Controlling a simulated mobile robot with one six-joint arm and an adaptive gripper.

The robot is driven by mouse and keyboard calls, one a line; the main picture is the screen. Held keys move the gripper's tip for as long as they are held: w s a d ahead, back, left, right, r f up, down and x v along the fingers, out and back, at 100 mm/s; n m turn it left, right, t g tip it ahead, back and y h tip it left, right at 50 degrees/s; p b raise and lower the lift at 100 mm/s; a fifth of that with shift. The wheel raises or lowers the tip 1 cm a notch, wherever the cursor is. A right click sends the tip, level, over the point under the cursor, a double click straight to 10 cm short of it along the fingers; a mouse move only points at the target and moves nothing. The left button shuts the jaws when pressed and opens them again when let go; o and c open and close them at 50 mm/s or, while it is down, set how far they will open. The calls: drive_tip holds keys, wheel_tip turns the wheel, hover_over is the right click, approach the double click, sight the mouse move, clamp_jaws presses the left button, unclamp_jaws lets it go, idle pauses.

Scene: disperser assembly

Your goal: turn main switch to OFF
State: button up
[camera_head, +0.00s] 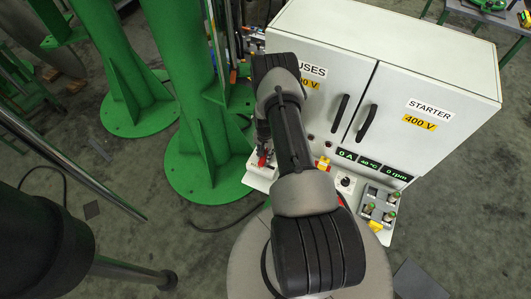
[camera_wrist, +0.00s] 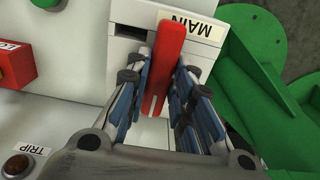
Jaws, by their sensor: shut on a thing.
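The main switch has a long red handle (camera_wrist: 167,55) under a white label reading MAIN (camera_wrist: 190,26) in the wrist view. The handle stands roughly lengthwise in the picture, its upper end leaning slightly right. My gripper (camera_wrist: 160,88) is shut on the red handle, one blue-padded finger on each side. In the head view, a small red part (camera_head: 262,160) shows beside my dark gripper at the left end of the control panel. My arm hides much of that area.
The white cabinet (camera_head: 440,70) with two door handles stands behind the sloping panel. A red box (camera_wrist: 14,62) and a TRIP lamp or button (camera_wrist: 17,165) lie left of the switch in the wrist view. Green columns (camera_head: 195,90) stand close on the left.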

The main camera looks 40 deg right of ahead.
clamp_jaws()
drive_tip(key=shift+n+b, duration=0.35)
drive_tip(key=shift+n, duration=0.05)
drive_tip(key=n+b, duration=0.2)
drive_tip(key=shift+f+n+b, duration=0.15)
drive_tip(key=shift+n+b, duration=0.15)
drive_tip(key=shift+b, duration=0.05)
drive_tip(key=n+b, duration=0.4)
drive_tip(key=n, duration=0.1)
drive_tip(key=n+b, duration=0.2)
drive_tip(key=n, duration=0.3)
drive_tip(key=shift+b, duration=0.3)
drive_tip(key=shift+n+b, duration=0.95)
drive_tip(key=shift+n, duration=1.35)
drive_tip(key=shift+r, duration=0.2)
drive_tip(key=o, duration=0.8)
unclamp_jaws()
